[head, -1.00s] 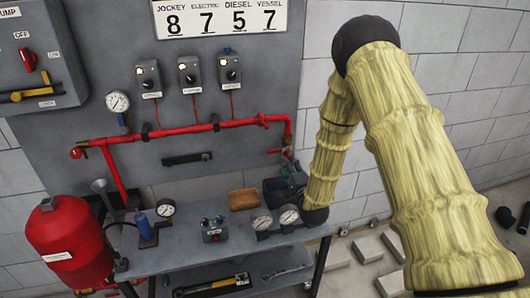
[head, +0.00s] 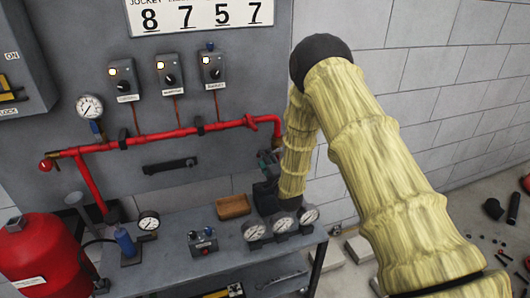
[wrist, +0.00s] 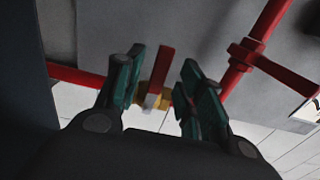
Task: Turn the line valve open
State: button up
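The line valve shows in the wrist view, with a brass body (wrist: 153,98) on the red pipe and a red lever (wrist: 161,69) that stands up from it, nearly in line with the fingers. My gripper (wrist: 160,74) is open, with one teal-padded finger on each side of the lever. I see gaps on both sides; no contact shows. In the head view my gripper (head: 267,163) is dark and small at the right end of the pipe, partly behind my yellow arm. The valve is hidden or too small to make out there.
The red pipe (head: 160,136) runs along the grey panel above the bench. A red tank (head: 42,258) stands at left. Loose parts lie on the floor at right.

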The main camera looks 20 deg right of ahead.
jog(key=shift+w+a+p, duration=0.1)
jog(key=shift+w+p, duration=0.35)
jog(key=shift+w, duration=1.4)
grip_shut()
jog(key=shift+d, duration=0.25)
jog(key=shift+a, duration=0.1)
